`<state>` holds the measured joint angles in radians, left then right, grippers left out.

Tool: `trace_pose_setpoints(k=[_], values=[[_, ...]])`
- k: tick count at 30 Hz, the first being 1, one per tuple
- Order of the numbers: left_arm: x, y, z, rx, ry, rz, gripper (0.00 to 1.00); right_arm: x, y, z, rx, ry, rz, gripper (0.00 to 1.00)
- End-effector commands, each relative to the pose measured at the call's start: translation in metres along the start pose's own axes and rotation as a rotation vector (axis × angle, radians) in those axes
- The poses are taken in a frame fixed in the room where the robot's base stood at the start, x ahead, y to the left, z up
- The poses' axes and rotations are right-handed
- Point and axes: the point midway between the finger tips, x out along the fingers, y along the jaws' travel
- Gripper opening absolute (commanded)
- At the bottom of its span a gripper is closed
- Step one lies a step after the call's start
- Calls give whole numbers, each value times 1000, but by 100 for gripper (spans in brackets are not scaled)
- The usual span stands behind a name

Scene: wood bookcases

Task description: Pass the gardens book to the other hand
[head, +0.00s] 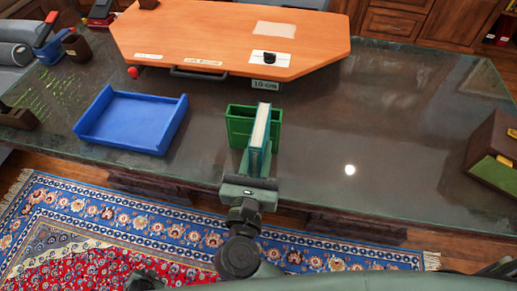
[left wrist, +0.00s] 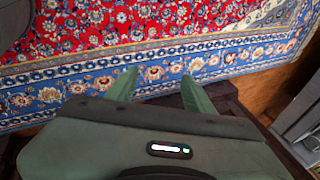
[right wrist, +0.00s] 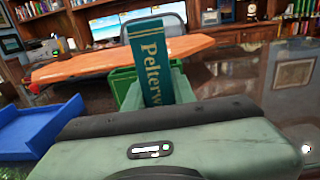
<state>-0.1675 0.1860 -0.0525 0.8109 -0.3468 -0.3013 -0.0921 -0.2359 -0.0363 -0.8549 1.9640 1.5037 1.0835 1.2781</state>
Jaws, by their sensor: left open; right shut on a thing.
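A teal book (head: 260,130) with pale pages stands upright between the fingers of my right gripper (head: 256,160), over the front part of the desk. In the right wrist view its spine (right wrist: 152,65) carries gold letters starting "Pelterw"; the rest is hidden behind the gripper. No word "gardens" can be read. My right gripper is shut on this book. My left gripper (left wrist: 158,79) is open and empty above the patterned rug, in front of the desk. It is not clearly visible in the head view.
A green holder (head: 240,113) stands on the desk just behind the book. A blue tray (head: 130,143) lies to the left. An orange board (head: 190,40) covers the back. A brown and green box (head: 492,150) stands at the right. The glossy desk top (head: 385,130) between is clear.

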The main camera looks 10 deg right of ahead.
Motion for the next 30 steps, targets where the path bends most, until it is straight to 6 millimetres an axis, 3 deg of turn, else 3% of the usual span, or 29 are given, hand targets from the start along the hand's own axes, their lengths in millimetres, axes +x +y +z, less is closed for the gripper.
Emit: trace_pose_setpoints(k=[1,6,12,18,30], values=[[-2,28,13,-31,-16,45,52,0,0,1,1,-3,0,0],[-14,109,51,-141,-69,172,52,0,0,1,1,-3,0,0],[-33,180,88,-250,-132,276,52,0,0,1,1,-3,0,0],[-46,214,106,-307,-169,323,52,0,0,1,1,-3,0,0],[-48,219,108,-315,-175,329,52,0,-1,1,1,-2,0,0]])
